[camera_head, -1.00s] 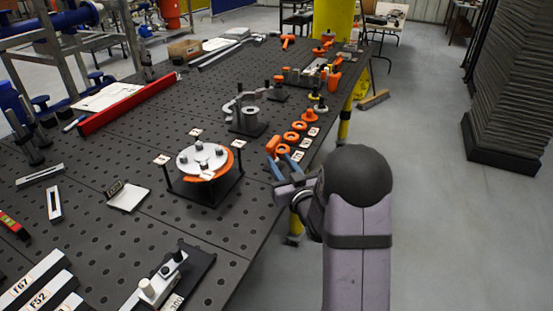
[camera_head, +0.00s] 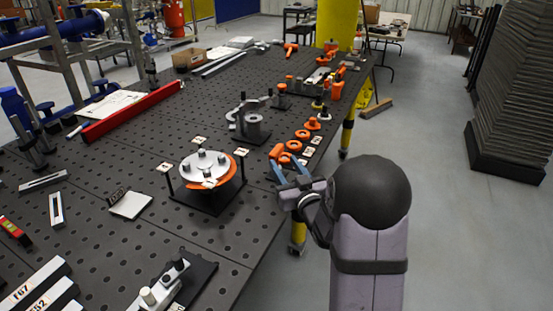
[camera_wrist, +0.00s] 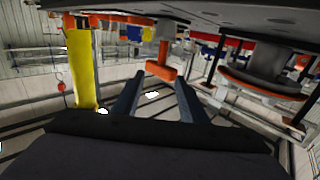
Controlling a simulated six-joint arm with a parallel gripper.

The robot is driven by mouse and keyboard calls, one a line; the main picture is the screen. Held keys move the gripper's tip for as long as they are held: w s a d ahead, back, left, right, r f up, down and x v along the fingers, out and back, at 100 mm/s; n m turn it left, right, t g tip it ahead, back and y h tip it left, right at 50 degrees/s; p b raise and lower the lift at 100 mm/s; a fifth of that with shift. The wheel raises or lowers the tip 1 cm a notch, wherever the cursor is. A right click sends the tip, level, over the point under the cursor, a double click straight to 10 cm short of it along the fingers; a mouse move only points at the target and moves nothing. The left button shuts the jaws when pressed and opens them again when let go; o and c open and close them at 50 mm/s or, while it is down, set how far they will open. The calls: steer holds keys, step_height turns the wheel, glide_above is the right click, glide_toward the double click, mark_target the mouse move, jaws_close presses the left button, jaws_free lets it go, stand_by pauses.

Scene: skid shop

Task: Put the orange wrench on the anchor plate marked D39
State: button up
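My gripper (camera_head: 276,167) has two blue fingers and is low at the table's right edge, in front of an upright orange piece (camera_head: 276,151). The wrist view, which is upside down, shows an orange T-shaped piece (camera_wrist: 160,71) between and beyond the fingertips, with gaps on both sides; the fingers are apart. This may be the orange wrench, but I cannot be sure. Another orange T-shaped handle (camera_head: 290,49) stands at the table's far end. Small white labels, one by the orange rings (camera_head: 309,152), are too small to read, so I cannot tell which plate is D39.
A round silver fixture over an orange disc (camera_head: 207,165) stands left of my gripper. Orange rings (camera_head: 293,146) lie just beyond it. A grey clamp fixture (camera_head: 250,123) stands further back. A red bar (camera_head: 130,111) lies at left. The black perforated table (camera_head: 120,245) has bare areas in front.

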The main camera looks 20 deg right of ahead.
step_height(320, 180, up, 9)
step_height(320, 180, up, 6)
steer(key=m+g+h+p, duration=0.2)
steer(key=m+h+p, duration=0.4)
steer(key=h, duration=0.3)
glide_above(275, 151)
steer(key=s+d, duration=0.2)
steer(key=d, duration=0.1)
steer(key=a+f+m+g+p, duration=0.1)
steer(key=a+f+g, duration=0.1)
steer(key=f, duration=0.2)
steer(key=s+a+f+m+g+p, duration=0.1)
steer(key=a+f+g, duration=0.1)
steer(key=a+f, duration=0.1)
steer(key=a+f+m+g+p, duration=0.1)
steer(key=a+f+g+p, duration=0.1)
steer(key=f, duration=0.2)
steer(key=shift+s+a+f+g, duration=0.15)
steer(key=shift+s+f+g, duration=0.15)
steer(key=shift+s+f, duration=0.1)
steer(key=shift+w+d+f+h+p, duration=0.15)
steer(key=shift+w+d+f+p, duration=0.2)
steer(key=shift+w+d, duration=0.25)
steer(key=shift+w+d+f+h+p, duration=0.2)
steer(key=shift+w+d+p, duration=0.1)
steer(key=shift+w+d, duration=0.25)
steer(key=shift+p+x, duration=0.55)
steer(key=shift+x, duration=1.45)
steer(key=shift+s, duration=0.1)
jaws_close()
